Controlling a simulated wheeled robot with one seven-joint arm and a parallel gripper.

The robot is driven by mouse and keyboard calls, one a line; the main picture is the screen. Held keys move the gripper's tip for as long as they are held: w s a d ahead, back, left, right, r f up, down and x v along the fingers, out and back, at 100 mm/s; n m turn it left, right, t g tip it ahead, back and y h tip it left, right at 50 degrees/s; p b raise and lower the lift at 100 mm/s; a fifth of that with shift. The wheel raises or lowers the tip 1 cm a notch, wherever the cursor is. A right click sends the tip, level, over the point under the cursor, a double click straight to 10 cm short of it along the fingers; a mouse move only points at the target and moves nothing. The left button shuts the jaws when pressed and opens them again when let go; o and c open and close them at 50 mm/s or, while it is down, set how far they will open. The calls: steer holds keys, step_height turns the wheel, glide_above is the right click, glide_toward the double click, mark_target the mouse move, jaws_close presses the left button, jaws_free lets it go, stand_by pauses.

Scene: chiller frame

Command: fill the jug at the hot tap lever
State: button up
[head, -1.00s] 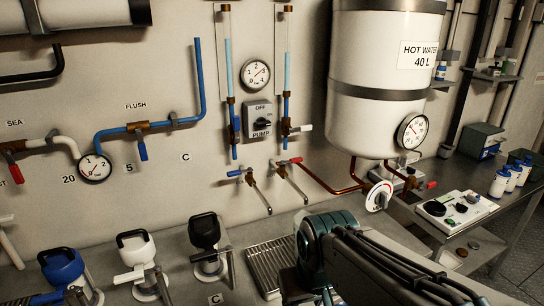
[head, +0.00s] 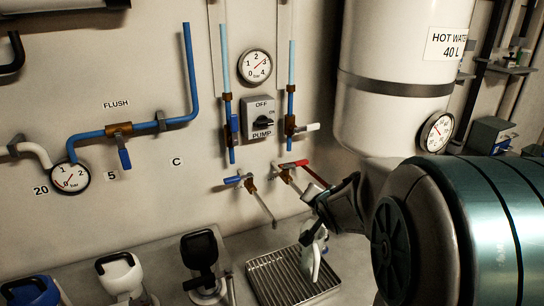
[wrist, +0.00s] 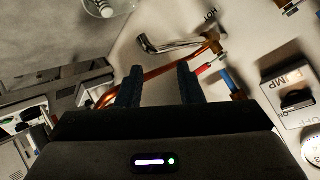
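The red hot tap lever (head: 293,164) is on the wall beside the blue one, above the drip tray (head: 262,284). In the wrist view the red lever (wrist: 204,69) is just beyond the right finger, near the chrome spout (wrist: 165,46). My gripper (head: 316,208) is right of and below the lever. In the wrist view my gripper (wrist: 160,78) has its fingers apart, with nothing held between them. A pale jug-like vessel (head: 311,258) is over the tray, below my gripper. A clear vessel (wrist: 103,8), cut off at the top edge, may be the same jug.
The blue tap lever (head: 235,179) and its spout are left of the red one. The pump switch (head: 262,120) is above the taps. The hot water tank (head: 395,125) is at the right. Lidded jugs stand front left, including a black one (head: 199,250).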

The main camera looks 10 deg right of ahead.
mark_target(304, 164)
steer(key=w+m+t+y, duration=0.2)
steer(key=w, duration=0.4)
steer(key=w+d+m+t+y, duration=0.1)
steer(key=w+m+t+y, duration=0.1)
steer(key=w, duration=0.4)
steer(key=w+d+m+t+y, duration=0.1)
steer(key=w+m+t, duration=0.1)
steer(key=w, duration=0.5)
steer(key=shift+w+r+m+t+y, duration=0.1)
steer(key=shift+r+m+t+y, duration=0.05)
steer(key=shift+m+t+y, duration=0.2)
jaws_close()
